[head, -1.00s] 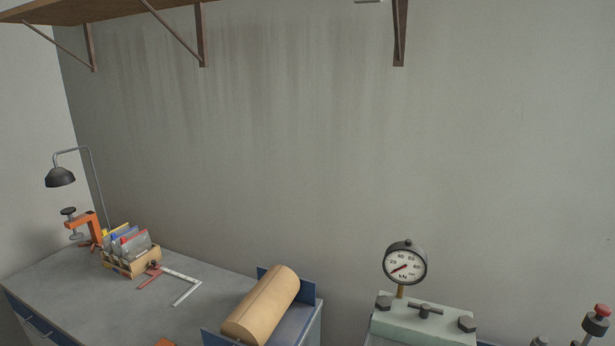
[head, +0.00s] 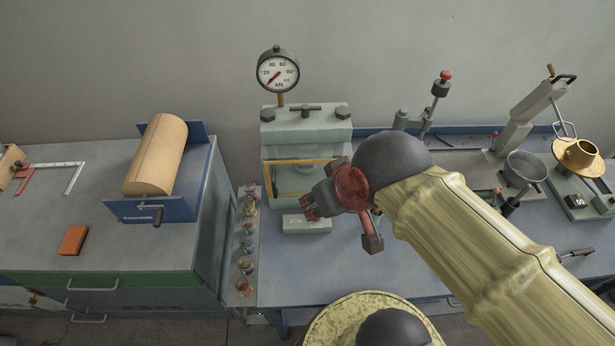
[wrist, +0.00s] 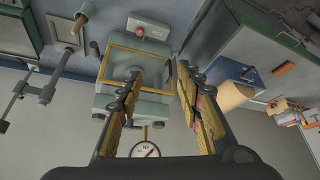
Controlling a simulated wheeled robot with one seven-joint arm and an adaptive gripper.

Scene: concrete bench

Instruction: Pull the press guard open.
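The press (head: 296,124) is a pale green machine with a round dial gauge (head: 278,71) on top. Its guard (head: 272,160) is a yellow-edged frame across the front of the press, partly hidden by my gripper in the head view. In the upside-down wrist view the guard (wrist: 140,52) lies ahead, towards the left finger, and looks closed against the press. My gripper (head: 310,207) is in front of the press, right of its middle. In the wrist view my gripper (wrist: 160,95) is open, its fingers wide apart with nothing held. I cannot tell whether it touches the guard.
A small pale box (head: 307,224) sits at the foot of the press. Several small jars (head: 246,247) line the bench edge at left. A blue stand with a tan roll (head: 157,155) is on the left cabinet. Other lab devices, including a metal pot (head: 525,168), stand at right.

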